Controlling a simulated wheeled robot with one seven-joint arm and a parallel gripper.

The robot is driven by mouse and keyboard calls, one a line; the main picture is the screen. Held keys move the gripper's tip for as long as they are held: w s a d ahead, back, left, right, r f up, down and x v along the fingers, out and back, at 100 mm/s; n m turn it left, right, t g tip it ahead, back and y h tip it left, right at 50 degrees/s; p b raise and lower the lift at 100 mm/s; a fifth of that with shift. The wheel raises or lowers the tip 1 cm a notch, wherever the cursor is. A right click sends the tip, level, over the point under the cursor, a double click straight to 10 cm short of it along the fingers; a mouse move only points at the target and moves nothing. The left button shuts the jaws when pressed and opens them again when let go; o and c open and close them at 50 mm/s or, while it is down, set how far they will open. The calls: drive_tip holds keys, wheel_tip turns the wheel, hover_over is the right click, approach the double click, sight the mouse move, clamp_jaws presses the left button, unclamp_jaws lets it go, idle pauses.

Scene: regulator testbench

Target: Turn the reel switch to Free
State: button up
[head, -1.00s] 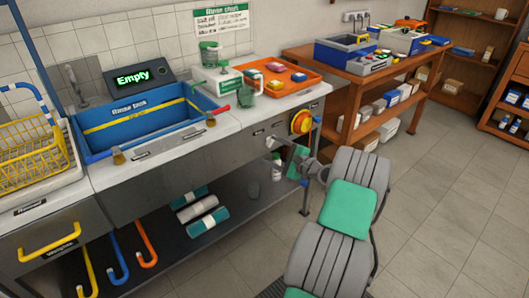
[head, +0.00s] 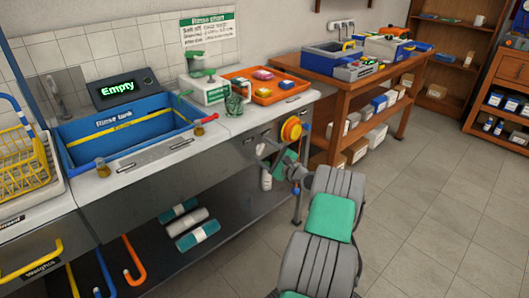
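A round orange and yellow reel (head: 291,129) is mounted on the grey front panel of the bench, near its right end. Small dark markings or fittings show on the panel just left of it; I cannot make out the switch or its setting. My gripper (head: 263,149) is at the bench front, below and left of the reel, and looks apart from it. My grey and green arm reaches up to it from the lower right. The fingers are small and partly hidden by the wrist, so whether they are open or touching the panel is unclear.
The blue rinse tank (head: 74,152) sits in the worktop, with a display (head: 122,88) reading "Empty" behind it. An orange tray (head: 264,98) with small blocks stands above the panel. A wooden table (head: 334,85) stands to the right. The tiled floor (head: 420,215) at right is clear.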

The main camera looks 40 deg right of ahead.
drive_tip(key=c, duration=1.2)
drive_tip(key=shift+f+n+b, duration=0.1)
drive_tip(key=shift+n+b, duration=0.25)
drive_tip(key=shift+n, duration=0.05)
drive_tip(key=n+b, duration=1.3)
drive_tip(key=n, duration=0.3)
drive_tip(key=shift+n, duration=0.7)
drive_tip(key=o, duration=1.4)
drive_tip(key=shift+c, duration=0.2)
